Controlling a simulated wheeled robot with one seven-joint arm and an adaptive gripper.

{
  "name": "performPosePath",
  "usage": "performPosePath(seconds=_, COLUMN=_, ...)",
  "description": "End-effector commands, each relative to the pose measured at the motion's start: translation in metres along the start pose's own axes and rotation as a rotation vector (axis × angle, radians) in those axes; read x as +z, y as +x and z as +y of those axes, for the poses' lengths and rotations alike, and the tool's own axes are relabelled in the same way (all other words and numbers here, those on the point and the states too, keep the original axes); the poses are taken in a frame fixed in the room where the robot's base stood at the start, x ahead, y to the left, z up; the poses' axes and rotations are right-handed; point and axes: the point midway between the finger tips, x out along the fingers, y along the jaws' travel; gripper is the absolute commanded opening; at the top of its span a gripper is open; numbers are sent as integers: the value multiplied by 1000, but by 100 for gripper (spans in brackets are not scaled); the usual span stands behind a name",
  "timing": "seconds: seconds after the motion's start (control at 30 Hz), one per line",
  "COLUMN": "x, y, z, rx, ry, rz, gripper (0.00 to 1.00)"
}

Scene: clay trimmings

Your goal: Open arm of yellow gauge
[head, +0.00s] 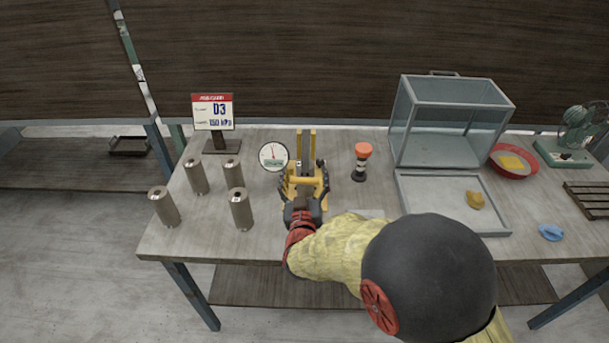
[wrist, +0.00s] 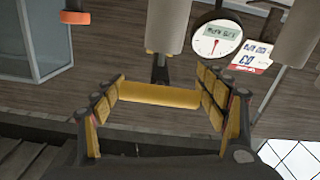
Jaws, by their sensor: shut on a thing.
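The yellow gauge (head: 306,145) stands upright near the middle of the table, with a round white dial (head: 273,156) at its left; the dial also shows in the wrist view (wrist: 217,42). My gripper (head: 305,184) is at the front of the gauge and hides its lower part. In the wrist view a yellow bar (wrist: 160,93), seemingly the gauge's arm, spans between my two fingers, and my gripper is shut on it. How far the arm is open cannot be told.
Several grey-brown cylinders (head: 240,209) stand left of the gauge. An orange-topped post (head: 362,160) is close on the right. Further right are a glass case (head: 402,118), grey tray (head: 440,233) and red bowl (head: 530,173).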

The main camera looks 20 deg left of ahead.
Motion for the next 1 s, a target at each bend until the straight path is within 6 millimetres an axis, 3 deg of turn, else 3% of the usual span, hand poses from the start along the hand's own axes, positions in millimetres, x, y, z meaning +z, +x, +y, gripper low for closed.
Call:
performPosePath(seconds=0.53, x=0, y=0, z=-2, rx=-4, ry=0, rz=1, gripper=24)
performPosePath(seconds=1.0, x=-3, y=0, z=-2, rx=-5, ry=1, rz=-3, gripper=21)
